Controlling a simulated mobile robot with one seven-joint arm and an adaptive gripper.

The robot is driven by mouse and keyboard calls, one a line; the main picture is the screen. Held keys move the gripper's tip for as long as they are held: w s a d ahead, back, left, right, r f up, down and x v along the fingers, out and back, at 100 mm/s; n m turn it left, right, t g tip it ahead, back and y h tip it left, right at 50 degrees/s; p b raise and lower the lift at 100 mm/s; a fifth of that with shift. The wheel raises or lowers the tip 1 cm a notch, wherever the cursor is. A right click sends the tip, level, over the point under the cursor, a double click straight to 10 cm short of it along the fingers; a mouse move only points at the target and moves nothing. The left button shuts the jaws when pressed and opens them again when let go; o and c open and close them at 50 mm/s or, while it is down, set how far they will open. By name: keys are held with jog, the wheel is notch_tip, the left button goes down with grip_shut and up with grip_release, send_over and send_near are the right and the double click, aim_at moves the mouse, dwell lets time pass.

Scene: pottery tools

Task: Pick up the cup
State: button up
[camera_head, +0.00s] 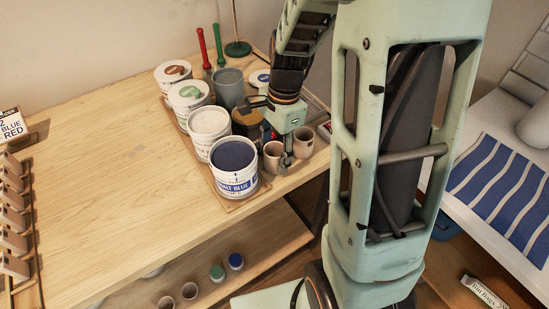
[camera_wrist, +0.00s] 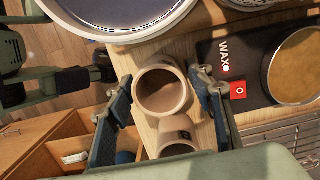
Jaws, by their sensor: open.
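Two small tan cups stand side by side near the table's edge. The left cup (camera_head: 271,156) stands next to the cobalt blue bucket and the right cup (camera_head: 304,143) is a little behind it. My gripper (camera_head: 286,160) is lowered at the cups and partly covers the left one. In the wrist view, my gripper (camera_wrist: 163,85) is open, with one finger on each side of the cup beside the bucket (camera_wrist: 162,92). The other cup (camera_wrist: 178,133) is just below it in that picture, partly hidden by my gripper. Contact with the fingers cannot be told.
The cobalt blue bucket (camera_head: 234,167) stands close left of the cups, with several more tubs behind it. Small jars (camera_head: 217,272) sit on the lower shelf.

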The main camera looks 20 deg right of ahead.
jog(key=shift+c, duration=0.4)
jog(key=c, duration=1)
jog(key=shift+r, duration=0.1)
